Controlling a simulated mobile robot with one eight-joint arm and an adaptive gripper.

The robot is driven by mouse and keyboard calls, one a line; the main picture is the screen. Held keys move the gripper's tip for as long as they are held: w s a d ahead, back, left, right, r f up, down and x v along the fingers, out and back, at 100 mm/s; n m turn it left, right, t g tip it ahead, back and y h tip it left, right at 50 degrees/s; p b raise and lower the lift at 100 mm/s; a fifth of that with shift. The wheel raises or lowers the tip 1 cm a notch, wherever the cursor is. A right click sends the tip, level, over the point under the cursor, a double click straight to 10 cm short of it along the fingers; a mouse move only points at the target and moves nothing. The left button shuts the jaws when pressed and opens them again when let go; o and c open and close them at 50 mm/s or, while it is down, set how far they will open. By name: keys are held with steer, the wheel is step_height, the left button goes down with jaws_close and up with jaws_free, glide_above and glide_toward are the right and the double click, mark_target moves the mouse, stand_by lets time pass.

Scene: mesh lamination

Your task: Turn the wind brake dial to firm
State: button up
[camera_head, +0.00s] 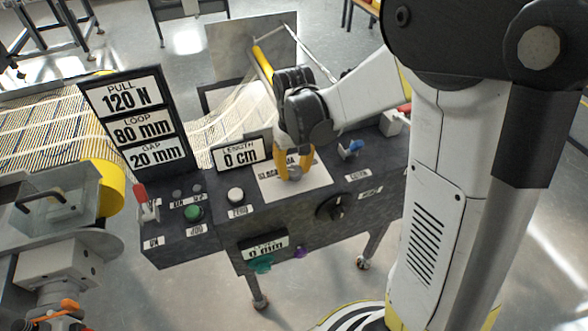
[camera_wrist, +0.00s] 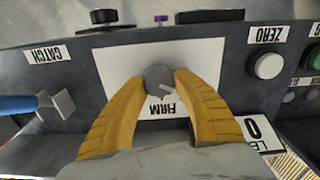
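The wind brake dial (camera_wrist: 160,78) is a small grey knob on a white plate (camera_wrist: 120,65). The word FIRM (camera_wrist: 162,109) reads upside down just below it in the wrist view. A short light mark on the knob points toward the lower right there. In the head view the dial (camera_head: 294,173) shows between my fingers, and a label starting with SLACK (camera_head: 270,171) is partly covered by a finger. My gripper (camera_head: 294,171) reaches down with its yellow fingertips on both sides of the dial; they also appear against it in the wrist view (camera_wrist: 162,78).
The white ZERO button (camera_head: 235,195) and LENGTH 0 cm display (camera_head: 240,154) stand left of the plate. A blue-handled catch (camera_head: 351,148) is to the right. A black knob (camera_head: 330,207) sits on the front face. The PULL, LOOP, GAP sign (camera_head: 135,122) rises at the left.

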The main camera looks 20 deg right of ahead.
steer(key=shift+m, duration=0.3)
steer(key=m, duration=0.5)
steer(key=shift+d+m+p, duration=0.1)
steer(key=shift+m+p, duration=0.2)
steer(key=m, duration=0.5)
steer(key=shift+s+d, duration=0.1)
steer(key=shift+m, duration=0.4)
steer(key=o, duration=1.2)
